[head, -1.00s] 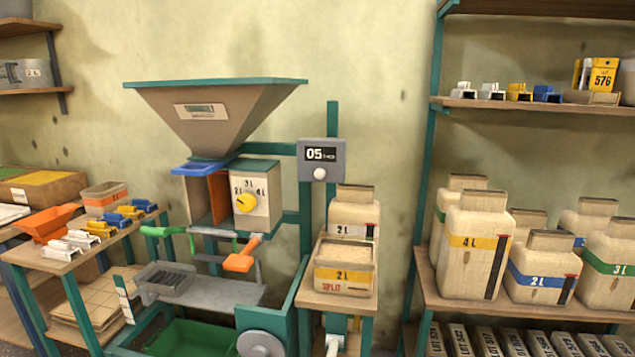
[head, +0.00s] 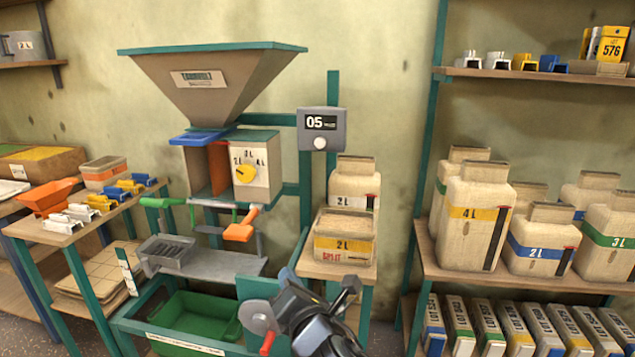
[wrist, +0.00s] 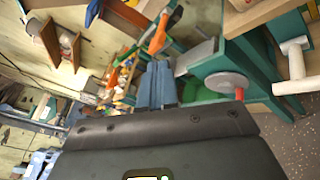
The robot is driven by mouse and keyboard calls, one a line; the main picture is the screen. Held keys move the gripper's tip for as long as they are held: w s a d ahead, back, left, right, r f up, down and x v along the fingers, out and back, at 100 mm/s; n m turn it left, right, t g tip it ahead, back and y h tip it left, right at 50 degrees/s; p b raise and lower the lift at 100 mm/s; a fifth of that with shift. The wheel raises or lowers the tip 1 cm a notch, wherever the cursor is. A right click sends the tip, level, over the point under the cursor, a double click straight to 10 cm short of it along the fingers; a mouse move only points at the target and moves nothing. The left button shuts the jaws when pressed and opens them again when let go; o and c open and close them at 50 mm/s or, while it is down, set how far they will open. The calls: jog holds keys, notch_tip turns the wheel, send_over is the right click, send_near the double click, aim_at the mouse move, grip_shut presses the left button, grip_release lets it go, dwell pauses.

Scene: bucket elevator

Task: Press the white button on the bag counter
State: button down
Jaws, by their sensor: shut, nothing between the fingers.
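The bag counter (head: 322,122) is a grey box on a green post right of the hopper, in the head view. Its dark display reads 05. The round white button (head: 319,144) sits below the display, uncovered. My gripper (head: 287,275) is low in front of the machine, well below the counter and apart from it. In the wrist view my gripper (wrist: 157,75) has its blue-grey fingers together with nothing between them. I cannot make out the counter or its button in the wrist view.
The hopper machine (head: 210,95) with an orange handle (head: 240,228) stands left of the counter. A wheel with a red knob (head: 267,342) is beside my arm. Filled bags (head: 474,215) stand on the right shelf.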

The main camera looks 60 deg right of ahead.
aim_at(320, 144)
jog(key=w+d+r+n+g+h, duration=0.1)
jog(key=w+d+r+g+h, duration=0.1)
jog(key=d+r, duration=0.5)
jog(key=w+d+r+n+g+h, duration=0.1)
jog(key=w+d+r+g+h, duration=0.2)
jog(key=d+r, duration=0.4)
jog(key=r+g+h+b, duration=0.1)
jog(key=h, duration=0.1)
jog(key=shift+r+n+g+h, duration=0.25)
jog(key=shift+n+g+h, duration=0.05)
jog(key=p+x, duration=0.1)
jog(key=x, duration=1.3)
jog(key=shift+d, duration=0.1)
